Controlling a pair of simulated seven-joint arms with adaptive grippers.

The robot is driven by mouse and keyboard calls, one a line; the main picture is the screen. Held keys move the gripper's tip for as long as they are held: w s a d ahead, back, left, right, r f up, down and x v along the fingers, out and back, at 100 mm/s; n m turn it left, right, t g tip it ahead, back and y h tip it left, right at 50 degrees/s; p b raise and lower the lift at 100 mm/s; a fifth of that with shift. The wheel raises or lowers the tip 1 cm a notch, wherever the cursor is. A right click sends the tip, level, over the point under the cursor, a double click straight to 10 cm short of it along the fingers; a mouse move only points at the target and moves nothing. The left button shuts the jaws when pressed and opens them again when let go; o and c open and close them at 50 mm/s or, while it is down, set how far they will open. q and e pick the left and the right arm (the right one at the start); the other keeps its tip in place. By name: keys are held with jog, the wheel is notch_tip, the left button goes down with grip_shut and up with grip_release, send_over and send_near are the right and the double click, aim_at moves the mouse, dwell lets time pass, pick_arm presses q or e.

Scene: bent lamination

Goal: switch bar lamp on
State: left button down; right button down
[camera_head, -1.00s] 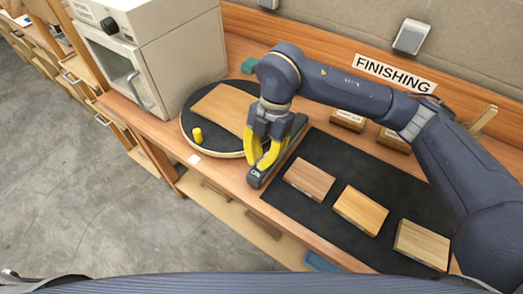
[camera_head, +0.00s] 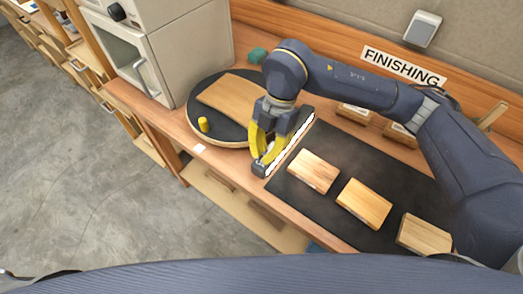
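The bar lamp (camera_head: 299,133) is a dark bar lying on the bench between the round turntable and the black mat. A bright white strip shows along its right side. Its near end (camera_head: 260,169) bears the switch, which is mostly hidden by my fingers. My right gripper (camera_head: 263,157) points down with its yellow fingertips at that near end. The fingers look close together, but the gap between them is not clear. My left gripper is not in view.
The turntable (camera_head: 227,140) holds a curved wooden sheet (camera_head: 235,98) and a yellow cylinder (camera_head: 204,125). Wood blocks (camera_head: 365,204) lie on the black mat (camera_head: 302,203). A white oven-like box (camera_head: 187,45) stands at the back left. Open floor lies left of the bench.

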jog(key=shift+r, duration=0.85)
jog(key=shift+r, duration=0.6)
notch_tip(320, 180, up, 13)
jog(key=shift+w+d+f, duration=0.15)
dwell(0.3)
